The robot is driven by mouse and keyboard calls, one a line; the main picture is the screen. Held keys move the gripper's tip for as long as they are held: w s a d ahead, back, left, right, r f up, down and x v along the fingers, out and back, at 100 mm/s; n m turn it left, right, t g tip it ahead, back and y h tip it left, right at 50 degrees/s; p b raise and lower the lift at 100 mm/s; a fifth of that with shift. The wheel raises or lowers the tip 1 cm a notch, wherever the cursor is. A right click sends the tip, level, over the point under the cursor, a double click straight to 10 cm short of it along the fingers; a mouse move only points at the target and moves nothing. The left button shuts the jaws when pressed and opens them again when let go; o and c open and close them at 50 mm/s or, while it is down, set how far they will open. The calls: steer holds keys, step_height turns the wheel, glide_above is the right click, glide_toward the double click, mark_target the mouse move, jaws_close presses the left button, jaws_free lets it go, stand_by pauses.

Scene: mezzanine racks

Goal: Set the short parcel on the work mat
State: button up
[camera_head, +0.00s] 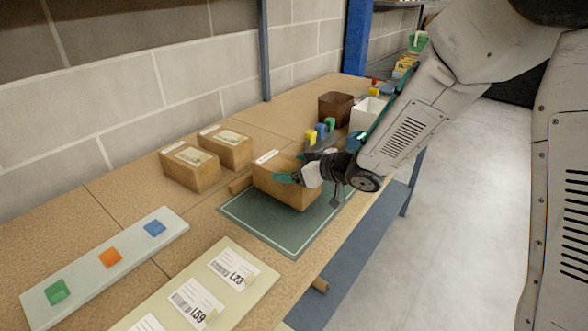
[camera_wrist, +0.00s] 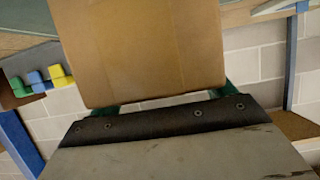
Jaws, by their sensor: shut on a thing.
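My gripper (camera_head: 298,176) is shut on a brown cardboard parcel (camera_head: 285,190) with a white label strip on its top. In the wrist view the held parcel (camera_wrist: 140,50) fills the upper middle, with green fingertips (camera_wrist: 172,100) showing at its lower edge. The parcel is over the dark green work mat (camera_head: 255,230), which has a pale border line. I cannot tell whether its underside touches the mat. Two other brown labelled parcels, a nearer one (camera_head: 190,172) and a farther one (camera_head: 228,150), stand on the bench to the left, by the wall.
A pale board with coloured squares (camera_head: 132,243) and a cream board with barcode labels (camera_head: 245,290) lie at the near left. Coloured blocks (camera_head: 321,133), a brown bin (camera_head: 335,108) and a white bin (camera_head: 367,112) stand beyond the mat.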

steer(key=shift+f, duration=0.2)
steer(key=shift+f, duration=0.2)
steer(key=o, duration=1.4)
steer(key=shift+c, duration=0.2)
steer(key=shift+s+d+r, duration=0.15)
steer(key=shift+d+r, duration=0.05)
steer(key=shift+r, duration=0.05)
steer(key=v, duration=1.1)
steer(key=shift+s+d, duration=0.2)
steer(key=shift+d, duration=0.05)
